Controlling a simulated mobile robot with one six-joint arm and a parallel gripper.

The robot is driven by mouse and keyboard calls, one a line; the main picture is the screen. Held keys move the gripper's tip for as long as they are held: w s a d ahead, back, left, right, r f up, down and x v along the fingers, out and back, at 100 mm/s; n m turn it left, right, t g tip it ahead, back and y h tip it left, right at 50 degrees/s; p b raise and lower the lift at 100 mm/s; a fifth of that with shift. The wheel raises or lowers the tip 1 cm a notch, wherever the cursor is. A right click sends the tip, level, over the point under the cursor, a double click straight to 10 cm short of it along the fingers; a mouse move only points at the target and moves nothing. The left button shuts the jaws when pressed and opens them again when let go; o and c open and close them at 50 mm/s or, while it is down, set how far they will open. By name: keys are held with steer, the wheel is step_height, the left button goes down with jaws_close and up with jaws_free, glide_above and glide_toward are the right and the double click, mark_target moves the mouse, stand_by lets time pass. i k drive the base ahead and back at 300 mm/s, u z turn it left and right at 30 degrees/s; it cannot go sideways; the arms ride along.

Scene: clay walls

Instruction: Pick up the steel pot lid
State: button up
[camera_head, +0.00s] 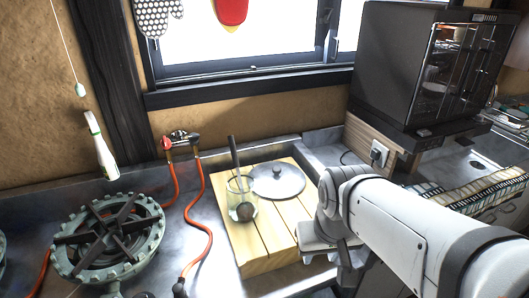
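The steel pot lid (277,181) is a round grey disc with a small knob on top. It lies flat near the back of a wooden slatted board (262,248), right of a glass jar (237,188) that holds a ladle. My gripper (326,257) is at the right edge of the board, in front of and to the right of the lid, apart from it. My own arm partly hides the gripper, and its fingers do not show clearly enough to tell whether they are open.
A gas burner (108,238) with orange hoses stands on the left, and a white bottle (100,146) is behind it. A dark oven-like cabinet (410,65) stands at the back right. The near part of the board is bare.

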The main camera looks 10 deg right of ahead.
mark_target(276, 180)
steer(key=u, duration=0.05)
steer(key=k, duration=0.45)
steer(key=u, duration=2.85)
steer(key=k, duration=1.15)
steer(key=z, duration=2.4)
steer(key=i, duration=1)
